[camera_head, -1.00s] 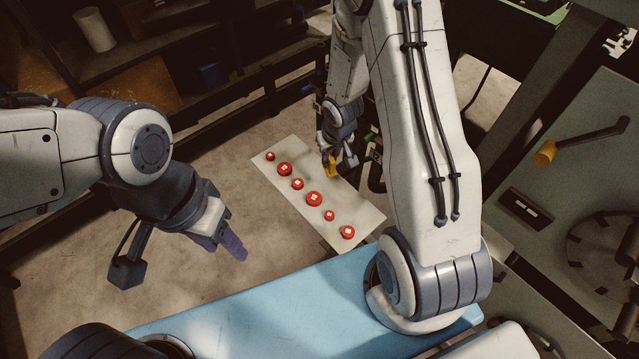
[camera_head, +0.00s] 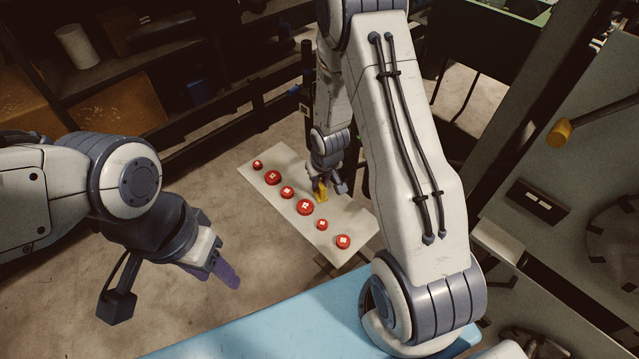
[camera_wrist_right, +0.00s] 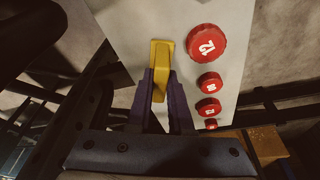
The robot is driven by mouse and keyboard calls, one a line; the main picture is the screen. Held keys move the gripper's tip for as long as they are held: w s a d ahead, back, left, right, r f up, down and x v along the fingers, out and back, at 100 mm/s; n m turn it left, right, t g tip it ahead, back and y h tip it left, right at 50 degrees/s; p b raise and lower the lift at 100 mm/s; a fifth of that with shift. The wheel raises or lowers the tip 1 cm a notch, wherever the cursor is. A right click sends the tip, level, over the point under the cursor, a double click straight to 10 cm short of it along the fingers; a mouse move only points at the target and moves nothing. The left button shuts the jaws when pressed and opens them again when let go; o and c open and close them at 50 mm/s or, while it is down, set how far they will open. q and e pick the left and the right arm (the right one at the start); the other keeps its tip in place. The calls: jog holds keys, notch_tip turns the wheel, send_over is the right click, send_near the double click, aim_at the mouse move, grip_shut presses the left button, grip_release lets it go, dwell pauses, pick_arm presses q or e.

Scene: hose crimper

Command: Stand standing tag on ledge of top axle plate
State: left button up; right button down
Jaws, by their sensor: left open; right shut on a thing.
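The yellow standing tag (camera_head: 320,191) is held in my right gripper (camera_head: 322,180), over or close to the pale plate with red caps (camera_head: 346,215). In the right wrist view the tag (camera_wrist_right: 161,62) sits between the purple fingers (camera_wrist_right: 160,92), its wide end pointing away from the gripper. I cannot tell whether the tag touches the plate (camera_wrist_right: 130,25). My left gripper (camera_head: 222,268) is open and empty, left of the plate and well apart from it. No ledge of a top axle plate can be clearly made out.
Several red round caps with white marks, such as this one (camera_head: 305,207), stand in a row along the plate beside the tag. A blue surface (camera_head: 270,325) lies in front. A grey machine panel with a yellow-ended lever (camera_head: 560,133) is at right. Dark shelving (camera_head: 120,80) stands behind.

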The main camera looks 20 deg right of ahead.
jog(key=shift+f, duration=0.15)
jog(key=c, duration=0.8)
grip_release()
